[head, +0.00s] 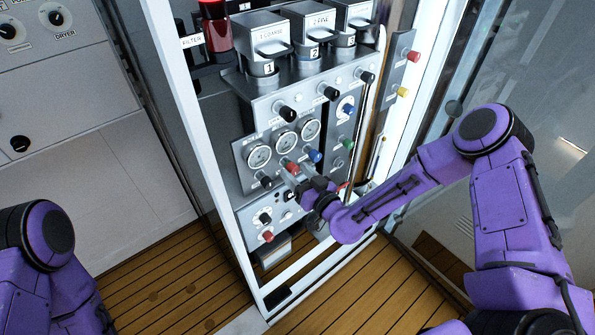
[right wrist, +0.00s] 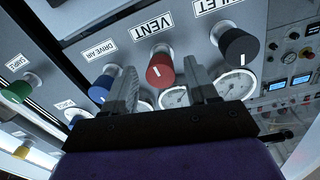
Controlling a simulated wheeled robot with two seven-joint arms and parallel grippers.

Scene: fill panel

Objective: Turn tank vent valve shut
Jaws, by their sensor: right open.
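The vent valve is a red knob (right wrist: 160,70) under a VENT label (right wrist: 154,25) in the right wrist view, with a white mark on its face. In the head view the red knob (head: 291,168) is on the grey panel below the round gauges. My right gripper (head: 294,181) is open in front of the panel. In the right wrist view its fingers (right wrist: 161,84) stand apart, one on each side of the red knob. I cannot tell whether they touch it. My left gripper is out of view.
A blue DRIVE AIR knob (right wrist: 101,88) and a black knob (right wrist: 237,48) flank the vent knob closely. A green knob (right wrist: 17,91) is farther left. White frame posts (head: 176,90) border the panel. Wooden floor (head: 180,290) lies below.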

